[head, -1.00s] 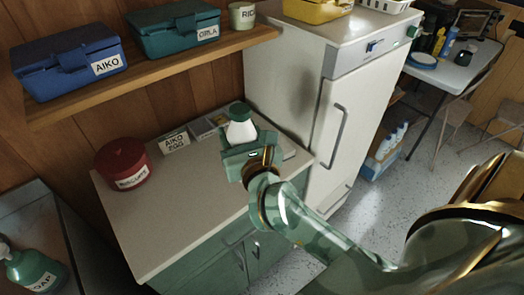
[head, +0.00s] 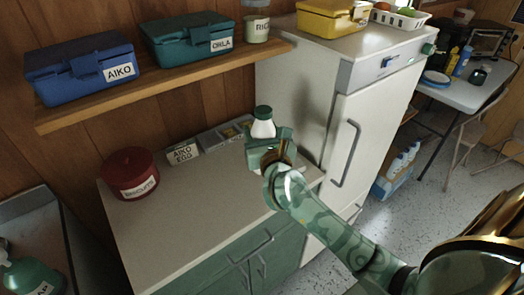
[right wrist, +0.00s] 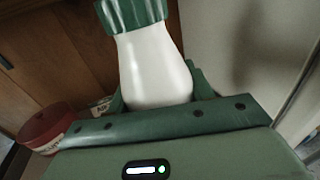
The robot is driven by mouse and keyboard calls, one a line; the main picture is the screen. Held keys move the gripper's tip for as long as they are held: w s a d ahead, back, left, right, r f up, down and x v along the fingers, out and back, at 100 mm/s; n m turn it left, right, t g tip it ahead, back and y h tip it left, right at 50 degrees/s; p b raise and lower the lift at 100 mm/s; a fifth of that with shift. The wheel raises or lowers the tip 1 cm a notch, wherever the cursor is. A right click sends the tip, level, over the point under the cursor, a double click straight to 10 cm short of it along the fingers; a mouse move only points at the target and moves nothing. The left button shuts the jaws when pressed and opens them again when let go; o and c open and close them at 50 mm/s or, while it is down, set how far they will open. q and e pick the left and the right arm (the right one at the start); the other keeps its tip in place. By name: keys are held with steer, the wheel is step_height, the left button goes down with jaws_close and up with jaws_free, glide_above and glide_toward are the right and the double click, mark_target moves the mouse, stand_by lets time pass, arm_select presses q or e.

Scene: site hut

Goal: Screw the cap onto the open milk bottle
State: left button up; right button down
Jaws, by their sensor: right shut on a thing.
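The milk bottle (head: 263,129) has a white body and a green top. It stands out above my right gripper (head: 268,152), over the far right part of the counter by the fridge. In the right wrist view the white body (right wrist: 152,68) rises between the jaws of my right gripper (right wrist: 160,100), with a ribbed green cap (right wrist: 133,12) at its top, cut off by the picture edge. The cap appears seated on the neck; I cannot tell how tight. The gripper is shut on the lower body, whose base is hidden. My left gripper is not in view.
The counter (head: 190,215) is mostly clear. A shelf (head: 170,70) with blue and teal boxes hangs above. The white fridge (head: 355,130) stands close on the right.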

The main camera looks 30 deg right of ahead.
steer(key=w+f, duration=0.1)
steer(key=w+d+f+b, duration=0.1)
steer(key=f, duration=0.1)
steer(key=d+f, duration=0.1)
steer(key=shift+w+f+b, duration=0.3)
steer(key=shift+w, duration=0.1)
steer(key=shift+w+d+f+b, duration=0.2)
steer(key=shift+f+b, duration=0.35)
steer(key=shift+f, duration=0.45)
steer(key=shift+w+d+f+b, duration=0.15)
steer(key=shift+f+b, duration=0.4)
steer(key=shift+f, duration=0.45)
steer(key=shift+a, duration=0.1)
steer(key=shift+f, duration=0.2)
steer(key=c, duration=0.6)
jaws_free()
